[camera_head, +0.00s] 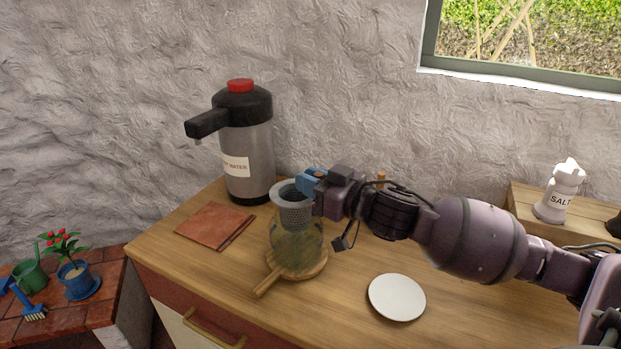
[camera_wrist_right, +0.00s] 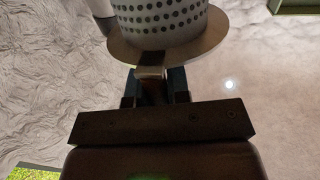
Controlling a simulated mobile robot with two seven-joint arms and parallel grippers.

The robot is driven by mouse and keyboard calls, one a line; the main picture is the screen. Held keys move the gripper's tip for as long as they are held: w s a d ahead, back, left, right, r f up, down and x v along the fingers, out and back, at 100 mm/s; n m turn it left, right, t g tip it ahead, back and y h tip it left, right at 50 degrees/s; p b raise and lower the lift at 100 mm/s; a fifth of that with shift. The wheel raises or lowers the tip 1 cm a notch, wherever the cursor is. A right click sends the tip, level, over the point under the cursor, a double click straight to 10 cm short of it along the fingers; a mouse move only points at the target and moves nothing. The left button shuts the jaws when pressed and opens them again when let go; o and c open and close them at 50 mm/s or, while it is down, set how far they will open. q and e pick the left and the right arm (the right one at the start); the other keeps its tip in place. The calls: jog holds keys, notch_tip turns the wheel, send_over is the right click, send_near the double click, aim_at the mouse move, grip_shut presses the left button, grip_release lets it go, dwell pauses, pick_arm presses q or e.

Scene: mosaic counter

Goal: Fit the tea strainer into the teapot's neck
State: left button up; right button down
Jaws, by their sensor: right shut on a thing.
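The tea strainer (camera_head: 294,214) is a grey perforated cup with a wide flat rim. My right gripper (camera_head: 308,184) is shut on its rim at the right side. The strainer is upright at the mouth of the glass teapot (camera_head: 297,248), its mesh body overlapping the upper part of the glass. I cannot tell whether the rim rests on the neck. The teapot stands on a round wooden board with a handle. The right wrist view shows the strainer's dotted wall (camera_wrist_right: 160,18) and rim beyond my right gripper (camera_wrist_right: 152,75). My left gripper is not in view.
A hot water dispenser (camera_head: 247,155) stands behind the teapot. A salt shaker (camera_head: 561,192) stands on a wooden shelf at right. Bare counter lies between board and saucer.

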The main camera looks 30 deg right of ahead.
aim_at(310, 200)
jog(key=shift+f, duration=0.75)
jog(key=shift+f, duration=0.35)
jog(key=shift+f, duration=0.1)
jog(key=shift+f, duration=0.65)
jog(key=shift+f, duration=0.1)
dwell(0.4)
dwell(0.5)
jog(key=shift+f, duration=0.2)
jog(key=shift+c, duration=2.3)
grip_release()
